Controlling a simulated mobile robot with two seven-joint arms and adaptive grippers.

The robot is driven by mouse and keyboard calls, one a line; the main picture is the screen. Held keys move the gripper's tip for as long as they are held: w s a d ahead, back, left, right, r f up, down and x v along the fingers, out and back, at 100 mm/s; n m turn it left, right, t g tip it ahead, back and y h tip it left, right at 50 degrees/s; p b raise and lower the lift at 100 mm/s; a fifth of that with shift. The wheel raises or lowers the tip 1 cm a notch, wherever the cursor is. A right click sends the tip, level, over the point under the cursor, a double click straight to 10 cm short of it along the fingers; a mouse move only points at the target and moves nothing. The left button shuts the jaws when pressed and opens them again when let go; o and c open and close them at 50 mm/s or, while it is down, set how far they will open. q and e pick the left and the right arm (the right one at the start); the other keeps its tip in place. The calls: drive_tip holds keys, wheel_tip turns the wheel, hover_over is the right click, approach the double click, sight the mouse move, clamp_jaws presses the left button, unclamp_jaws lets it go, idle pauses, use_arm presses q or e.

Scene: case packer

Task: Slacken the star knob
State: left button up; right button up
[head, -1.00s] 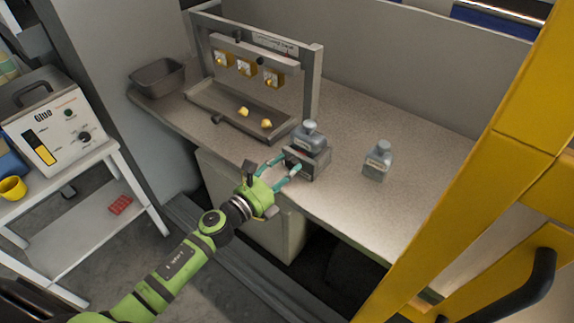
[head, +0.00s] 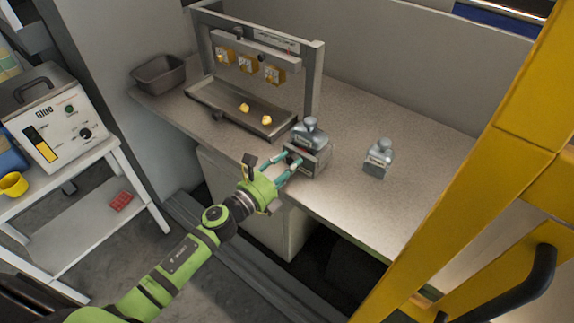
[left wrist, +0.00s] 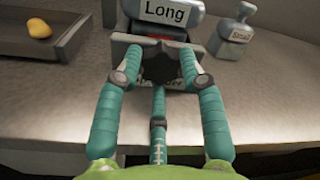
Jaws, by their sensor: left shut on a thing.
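The star knob (left wrist: 160,64) is dark and lobed. It sits on the front face of a grey block (head: 318,160) at the table's front edge. A grey-blue bottle (head: 309,132) labelled "Long" stands on the block; it also shows in the left wrist view (left wrist: 165,12). My left gripper (head: 290,158) has teal fingers and is shut on the star knob from the front. In the left wrist view its fingertips (left wrist: 161,76) sit at both sides of the knob, with a third finger below. The knob is mostly hidden in the head view. My right gripper is not in view.
A second bottle (head: 379,158), labelled "Small", stands right of the block. A tray (head: 232,122) with yellow pieces lies left under a metal frame (head: 316,75). A grey bin (head: 158,76) stands at far left. A yellow frame (head: 500,150) borders the right.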

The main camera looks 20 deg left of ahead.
use_arm(q)
drive_tip(key=n, duration=0.3)
drive_tip(key=shift+f, duration=0.1)
drive_tip(key=n, duration=0.4)
drive_tip(key=shift+d+t, duration=0.1)
drive_tip(key=shift+t, duration=0.2)
drive_tip(key=n, duration=0.4)
drive_tip(key=n+p, duration=0.1)
drive_tip(key=n, duration=0.2)
drive_tip(key=shift+n+t+y, duration=0.3)
drive_tip(key=shift+n, duration=0.1)
drive_tip(key=n+p, duration=0.1)
drive_tip(key=n, duration=0.3)
drive_tip(key=shift+d, duration=0.1)
drive_tip(key=n+p, duration=0.1)
drive_tip(key=n, duration=0.2)
drive_tip(key=shift+n+y, duration=0.3)
drive_tip(key=shift+n, duration=0.1)
drive_tip(key=n+p, duration=0.1)
drive_tip(key=n, duration=0.2)
drive_tip(key=shift+n, duration=0.4)
drive_tip(key=shift+n+y+p, duration=0.4)
drive_tip(key=shift+n, duration=1.5)
